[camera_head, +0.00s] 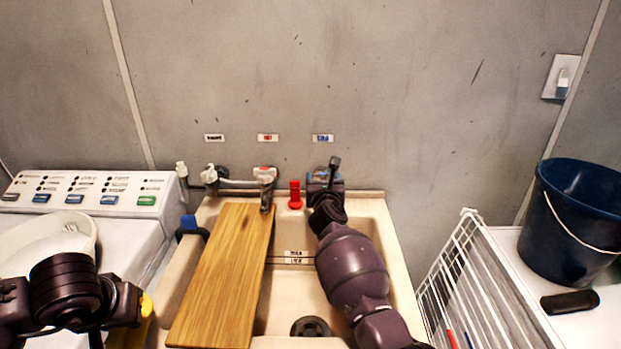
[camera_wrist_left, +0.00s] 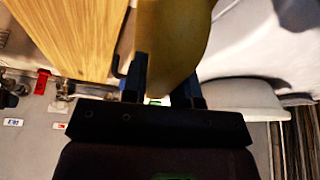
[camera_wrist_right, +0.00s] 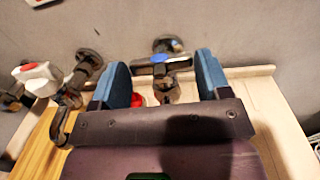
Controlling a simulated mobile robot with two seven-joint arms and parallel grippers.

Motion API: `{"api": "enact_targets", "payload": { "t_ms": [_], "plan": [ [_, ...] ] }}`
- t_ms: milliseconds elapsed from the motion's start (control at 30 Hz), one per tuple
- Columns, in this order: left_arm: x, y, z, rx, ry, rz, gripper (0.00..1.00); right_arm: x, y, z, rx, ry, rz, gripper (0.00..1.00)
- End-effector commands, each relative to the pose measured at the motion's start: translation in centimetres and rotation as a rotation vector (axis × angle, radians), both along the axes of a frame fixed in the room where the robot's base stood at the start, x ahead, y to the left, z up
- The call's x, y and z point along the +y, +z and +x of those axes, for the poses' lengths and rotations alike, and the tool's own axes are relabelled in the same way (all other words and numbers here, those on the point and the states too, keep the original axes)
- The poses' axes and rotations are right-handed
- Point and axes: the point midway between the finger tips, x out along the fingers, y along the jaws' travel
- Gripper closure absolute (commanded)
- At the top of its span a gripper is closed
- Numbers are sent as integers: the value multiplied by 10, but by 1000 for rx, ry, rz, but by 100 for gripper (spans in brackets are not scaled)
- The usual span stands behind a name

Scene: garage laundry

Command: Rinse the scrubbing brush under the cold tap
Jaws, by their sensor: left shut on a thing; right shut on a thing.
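My left gripper (camera_wrist_left: 165,75) is shut on a smooth yellow thing (camera_wrist_left: 172,38), which also shows as a small patch at the lower left in the head view (camera_head: 147,306). Only part of it shows, so I cannot tell surely that it is the scrubbing brush; no bristles are visible. My right gripper (camera_head: 325,180) is at the back right of the sink (camera_head: 383,235), below the blue-marked label (camera_head: 323,138). In the right wrist view, its blue-padded fingers (camera_wrist_right: 164,80) are around the blue-capped cold tap (camera_wrist_right: 160,64). No running water is visible; my right arm hides the space under that tap.
A wooden board (camera_head: 225,275) lies across the sink's left part. A red piece (camera_head: 295,196) stands between the taps. A white rack (camera_head: 462,265) and dark blue bucket (camera_head: 575,225) are right. A white basin (camera_head: 45,238) is left, before the control panel (camera_head: 90,190).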

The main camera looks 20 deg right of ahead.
Motion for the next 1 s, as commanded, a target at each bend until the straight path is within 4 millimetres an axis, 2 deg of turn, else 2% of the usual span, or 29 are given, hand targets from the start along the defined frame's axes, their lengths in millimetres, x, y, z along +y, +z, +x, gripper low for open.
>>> {"api": "enact_targets", "payload": {
  "t_ms": [33, 100, 500, 700, 1000],
  "plan": [
    [0, 16, 1, -12, 0, 0, 95, -1, 8, 0, -2, 18, -1, 53],
    [0, 27, 1, -19, 0, 0, 95, -2, 9, 0, -2, 46, -3, 53],
    [0, 74, 1, -35, 0, 0, 95, -6, 7, 0, -2, 205, -3, 53],
    [0, 82, 1, -35, 0, 0, 95, -6, 4, 0, -3, 253, -2, 53],
    [0, 81, 1, -35, 0, 0, 95, -6, 2, -1, -3, 258, 0, 53]
  ]
}}
